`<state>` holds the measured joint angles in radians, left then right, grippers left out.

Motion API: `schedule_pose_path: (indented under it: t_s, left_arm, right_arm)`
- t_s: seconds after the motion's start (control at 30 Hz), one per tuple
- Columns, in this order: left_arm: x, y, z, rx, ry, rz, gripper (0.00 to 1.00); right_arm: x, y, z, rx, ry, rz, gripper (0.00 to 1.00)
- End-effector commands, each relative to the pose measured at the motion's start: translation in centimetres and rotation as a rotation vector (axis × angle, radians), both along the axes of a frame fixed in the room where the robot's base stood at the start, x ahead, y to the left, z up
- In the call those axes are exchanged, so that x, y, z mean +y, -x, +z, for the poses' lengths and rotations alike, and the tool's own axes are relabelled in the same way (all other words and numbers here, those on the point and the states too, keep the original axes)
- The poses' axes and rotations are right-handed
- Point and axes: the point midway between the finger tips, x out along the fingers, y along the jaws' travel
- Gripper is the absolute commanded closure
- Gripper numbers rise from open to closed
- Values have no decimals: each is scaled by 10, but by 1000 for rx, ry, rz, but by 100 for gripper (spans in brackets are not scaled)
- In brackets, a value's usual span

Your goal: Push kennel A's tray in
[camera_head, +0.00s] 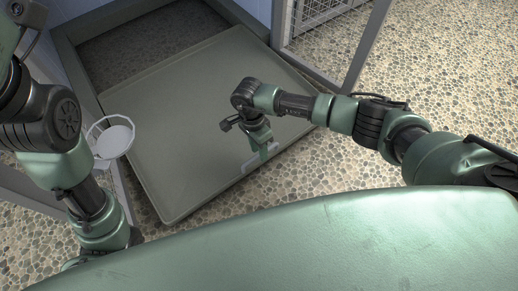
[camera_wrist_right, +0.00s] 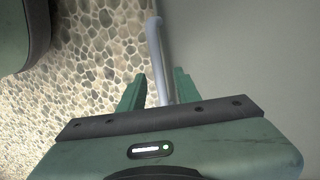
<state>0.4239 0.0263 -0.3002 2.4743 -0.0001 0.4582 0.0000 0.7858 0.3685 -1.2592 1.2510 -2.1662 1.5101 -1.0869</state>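The tray (camera_head: 205,110) is a broad, shallow grey-green pan. It sticks out of the kennel (camera_head: 72,40) at an angle over the pebbled floor, with its far end at the kennel's opening. A pale handle (camera_head: 247,168) is on its front edge. My right gripper (camera_head: 262,160) is at this handle. In the right wrist view the handle (camera_wrist_right: 157,45) runs between my two fingers (camera_wrist_right: 158,85), which stand apart with a visible gap. The tray's surface (camera_wrist_right: 250,60) fills the right of that view. My left gripper is not in view; only its arm shows at the left.
A white bowl (camera_head: 113,141) in a wire holder is beside the tray's left edge, close to my left arm. A wire-mesh kennel door (camera_head: 315,14) stands at the top. Pebbled floor (camera_head: 440,60) is open at the right.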

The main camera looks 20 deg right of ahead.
Motion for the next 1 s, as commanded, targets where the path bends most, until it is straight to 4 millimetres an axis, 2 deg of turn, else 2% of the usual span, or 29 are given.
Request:
schedule_pose_path:
  t_s: [0.03, 0.1, 1.0]
  left_arm:
    - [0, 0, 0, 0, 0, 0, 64]
    - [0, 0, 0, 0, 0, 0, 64]
    - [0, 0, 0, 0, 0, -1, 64]
  right_arm:
    - [0, 0, 0, 0, 0, 0, 83]
    - [0, 0, 0, 0, 0, 0, 100]
    - [0, 0, 0, 1, -1, 0, 100]
